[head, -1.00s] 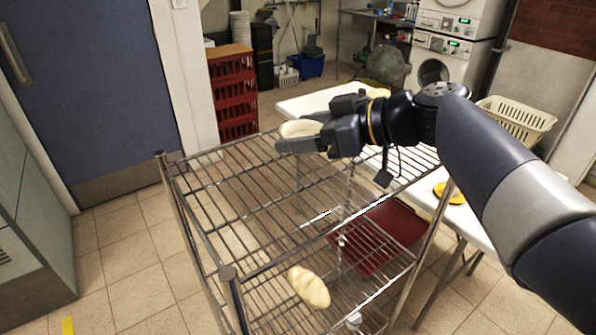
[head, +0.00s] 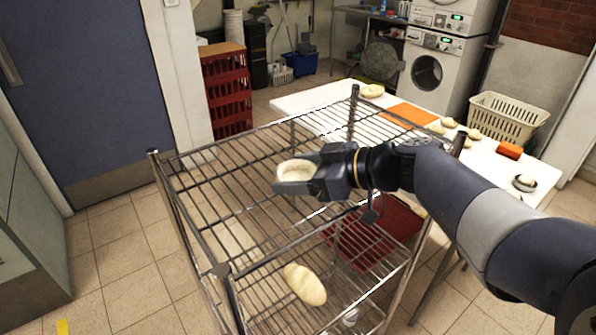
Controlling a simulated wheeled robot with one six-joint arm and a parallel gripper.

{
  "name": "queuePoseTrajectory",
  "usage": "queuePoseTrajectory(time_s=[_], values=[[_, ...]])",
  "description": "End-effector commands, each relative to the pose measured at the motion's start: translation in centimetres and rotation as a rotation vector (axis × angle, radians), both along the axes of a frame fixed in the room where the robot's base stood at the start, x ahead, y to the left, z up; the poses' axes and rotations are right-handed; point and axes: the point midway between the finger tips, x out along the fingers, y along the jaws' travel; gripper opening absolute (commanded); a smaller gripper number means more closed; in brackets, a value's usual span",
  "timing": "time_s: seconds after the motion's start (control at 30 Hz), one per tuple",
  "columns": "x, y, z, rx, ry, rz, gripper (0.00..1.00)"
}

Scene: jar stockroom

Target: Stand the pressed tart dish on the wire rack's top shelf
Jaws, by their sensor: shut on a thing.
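The tart dish (head: 296,170) is a pale, round, shallow shell. My gripper (head: 290,178) is shut on it, with a finger on either side of its rim. It appears over the middle of the wire rack's top shelf (head: 217,183), roughly level. I cannot tell whether it touches the wires or hangs just above them. The gripper and arm reach in from the right and hide part of the shelf's right side. The rest of the top shelf that shows is bare.
A bread loaf (head: 305,284) lies on a lower shelf, near a dark red tray (head: 372,240). Metal posts (head: 354,95) stand up at the rack's corners. A white table (head: 300,102) behind holds dough pieces and an orange mat (head: 409,115). A cream basket (head: 505,117) stands beyond.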

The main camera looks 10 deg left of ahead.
Motion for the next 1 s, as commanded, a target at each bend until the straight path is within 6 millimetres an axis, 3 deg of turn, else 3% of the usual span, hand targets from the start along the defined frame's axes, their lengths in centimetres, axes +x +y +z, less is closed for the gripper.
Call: queuePoseTrajectory(time_s=[0.1,0.13,0.37,0.77,1.0], values=[[0.0,0.0,-0.4,0.001,-0.001,0.000,0.48],[0.0,0.0,-0.2,0.000,0.000,0.000,0.74],[0.0,0.0,-0.2,0.000,0.000,0.000,0.93],[0.0,0.0,0.4,0.000,0.001,0.000,0.93],[-0.5,-4.2,1.6,0.001,-0.003,-0.008,0.93]])
